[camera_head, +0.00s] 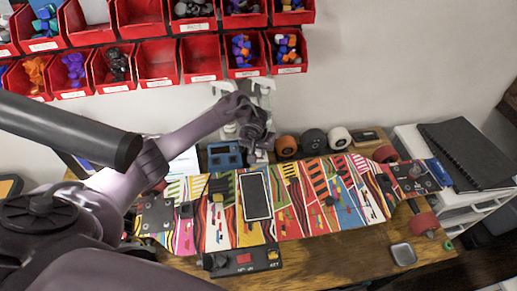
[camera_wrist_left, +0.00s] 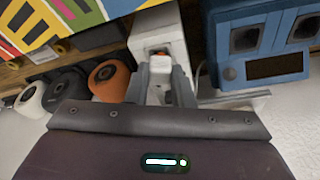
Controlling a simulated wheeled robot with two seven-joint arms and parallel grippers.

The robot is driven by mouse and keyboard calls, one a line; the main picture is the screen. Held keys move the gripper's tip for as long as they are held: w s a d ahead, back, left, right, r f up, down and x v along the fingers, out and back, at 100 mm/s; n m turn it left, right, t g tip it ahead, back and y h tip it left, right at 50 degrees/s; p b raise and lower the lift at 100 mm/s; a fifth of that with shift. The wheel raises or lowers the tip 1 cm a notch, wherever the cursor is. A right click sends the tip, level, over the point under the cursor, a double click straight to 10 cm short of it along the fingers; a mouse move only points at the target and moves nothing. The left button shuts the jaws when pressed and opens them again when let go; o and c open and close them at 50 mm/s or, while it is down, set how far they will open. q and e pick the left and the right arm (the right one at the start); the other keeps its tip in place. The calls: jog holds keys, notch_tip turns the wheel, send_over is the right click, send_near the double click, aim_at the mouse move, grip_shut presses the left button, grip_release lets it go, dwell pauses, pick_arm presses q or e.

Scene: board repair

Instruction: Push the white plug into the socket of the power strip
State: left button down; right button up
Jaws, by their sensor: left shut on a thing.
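My left gripper (camera_head: 257,141) reaches down at the back of the workbench. In the left wrist view its fingers (camera_wrist_left: 162,84) are shut on a small white plug (camera_wrist_left: 160,63). The plug is right at the near end of the white power strip (camera_wrist_left: 155,25), close to a small orange part on it. I cannot tell how deep the plug sits in a socket. In the head view the gripper hides the plug and most of the strip. My right gripper is in neither view.
A patterned skateboard deck (camera_head: 290,218) with a phone (camera_head: 255,196) on it fills the bench front. A blue device (camera_head: 225,155) stands left of the gripper, and several wheels (camera_head: 313,142) stand right of it. Red bins (camera_head: 158,62) hang on the wall above.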

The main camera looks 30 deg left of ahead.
pick_arm(q)
jog(key=shift+f, duration=0.5)
dwell(0.3)
jog(key=c, duration=0.9)
grip_release()
jog(key=shift+r, duration=0.2)
jog(key=shift+r+p, duration=1.3)
jog(key=shift+p, duration=0.5)
jog(key=shift+r, duration=0.1)
